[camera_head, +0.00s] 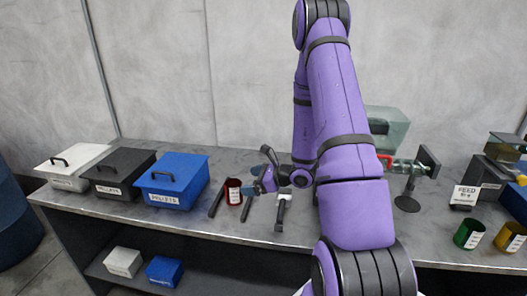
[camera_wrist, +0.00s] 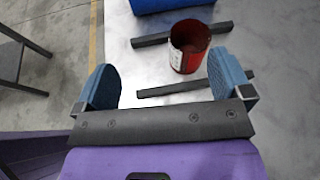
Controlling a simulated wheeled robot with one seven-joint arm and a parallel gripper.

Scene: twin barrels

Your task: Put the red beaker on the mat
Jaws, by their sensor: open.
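The red beaker (camera_head: 233,191) stands upright on the grey bench, between two dark bars. It has a white label and also shows in the wrist view (camera_wrist: 189,47), with its open top visible. My gripper (camera_head: 253,181) is just right of the beaker in the head view. In the wrist view my gripper (camera_wrist: 166,78) has its blue fingers wide apart with nothing between them. The beaker is beyond the fingers there, nearer the right one. I cannot make out a mat in either view.
The dark bars (camera_head: 216,203) (camera_head: 247,208) flank the beaker. White (camera_head: 73,168), dark grey (camera_head: 119,174) and blue (camera_head: 172,181) lidded boxes stand at left. Green (camera_head: 468,234) and yellow (camera_head: 509,237) beakers stand at right. My arm hides part of the bench's middle.

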